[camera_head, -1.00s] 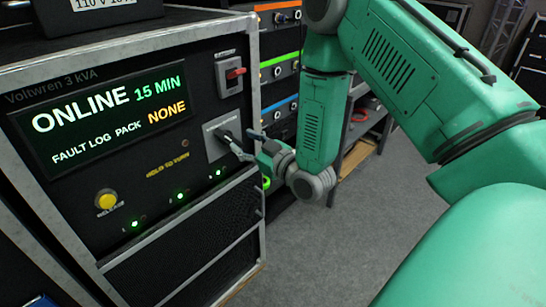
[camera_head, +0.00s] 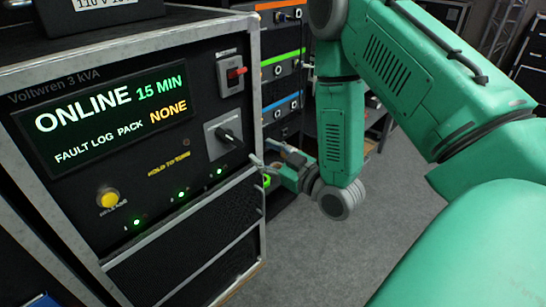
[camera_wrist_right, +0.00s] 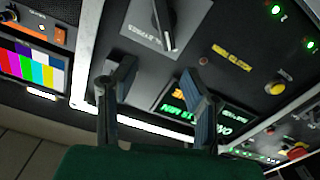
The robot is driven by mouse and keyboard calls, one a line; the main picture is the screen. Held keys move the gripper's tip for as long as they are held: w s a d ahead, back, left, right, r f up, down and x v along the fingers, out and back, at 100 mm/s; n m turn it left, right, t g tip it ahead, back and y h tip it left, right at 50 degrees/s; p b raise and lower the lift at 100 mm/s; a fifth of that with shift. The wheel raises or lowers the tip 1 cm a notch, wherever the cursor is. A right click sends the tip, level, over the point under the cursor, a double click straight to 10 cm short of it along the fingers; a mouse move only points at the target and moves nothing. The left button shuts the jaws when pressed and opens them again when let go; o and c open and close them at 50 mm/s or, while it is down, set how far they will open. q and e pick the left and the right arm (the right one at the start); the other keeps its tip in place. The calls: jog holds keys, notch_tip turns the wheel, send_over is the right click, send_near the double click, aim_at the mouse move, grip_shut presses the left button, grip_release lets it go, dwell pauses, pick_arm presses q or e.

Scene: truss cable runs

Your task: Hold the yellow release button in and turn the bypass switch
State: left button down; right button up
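The bypass switch (camera_head: 229,136) is a black knob on a light grey plate at the right of the power unit's front panel. My left gripper is out of view.
The display (camera_head: 105,115) reads ONLINE, 15 MIN, fault log NONE. A red switch (camera_head: 235,73) sits above the bypass switch. Green lamps (camera_head: 181,193) line the panel's bottom. Stacked rack units (camera_head: 281,68) stand behind my right arm.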

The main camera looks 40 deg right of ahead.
jog(key=shift+s+d, duration=0.1)
jog(key=shift+s, duration=1.3)
jog(key=shift+s, duration=0.1)
jog(key=s, duration=0.7)
jog(key=shift+d, duration=0.35)
jog(key=shift+f, duration=0.1)
